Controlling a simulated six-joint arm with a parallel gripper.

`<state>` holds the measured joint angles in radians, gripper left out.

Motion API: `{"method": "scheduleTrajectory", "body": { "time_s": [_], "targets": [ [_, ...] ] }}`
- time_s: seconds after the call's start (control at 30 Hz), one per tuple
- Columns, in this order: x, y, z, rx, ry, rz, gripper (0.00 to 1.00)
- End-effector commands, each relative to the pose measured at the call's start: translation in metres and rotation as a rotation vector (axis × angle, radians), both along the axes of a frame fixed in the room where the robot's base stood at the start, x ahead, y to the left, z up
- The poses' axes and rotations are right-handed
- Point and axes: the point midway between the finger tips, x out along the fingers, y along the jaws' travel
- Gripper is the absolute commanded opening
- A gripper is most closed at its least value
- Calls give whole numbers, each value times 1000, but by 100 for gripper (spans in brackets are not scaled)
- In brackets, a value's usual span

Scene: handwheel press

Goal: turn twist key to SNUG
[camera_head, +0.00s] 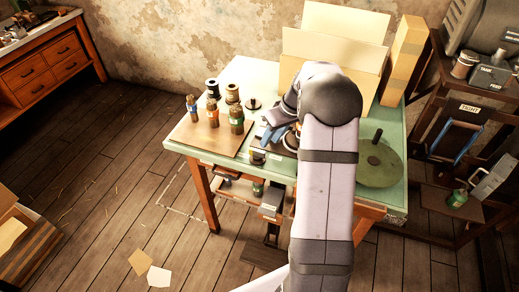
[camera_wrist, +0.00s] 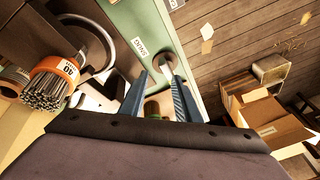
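My gripper (camera_wrist: 160,72) shows in the wrist view with its two blue fingers apart. In the head view the gripper (camera_head: 268,134) is over the front part of the green table, partly hidden by my arm. A white SNUG label (camera_wrist: 138,46) lies on the green table surface just beyond the fingertips. A small rounded brown-green thing (camera_wrist: 153,107) shows between the fingers near the palm. I cannot tell whether it is the twist key or whether the fingers touch it. The twist key is not clearly identifiable in either view.
Wire bundles with coloured bands stand on a wooden board, one with an orange band (camera_head: 213,112). That band also shows near the gripper in the wrist view (camera_wrist: 55,70). A green disc (camera_head: 378,163) lies at right. Cardboard (camera_head: 335,55) stands behind. The floor at left is mostly clear.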

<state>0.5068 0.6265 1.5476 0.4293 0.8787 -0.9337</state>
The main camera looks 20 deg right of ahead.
Motion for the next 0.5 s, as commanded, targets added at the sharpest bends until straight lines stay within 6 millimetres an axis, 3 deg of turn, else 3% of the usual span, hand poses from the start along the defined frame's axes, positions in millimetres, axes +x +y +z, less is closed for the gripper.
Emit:
{"method": "scheduleTrajectory", "body": {
  "time_s": [0.2, 0.5],
  "targets": [
    [5, 11, 9, -55, -105, 362, 30],
    [3, 13, 9, -111, -155, 579, 30]
  ]
}}
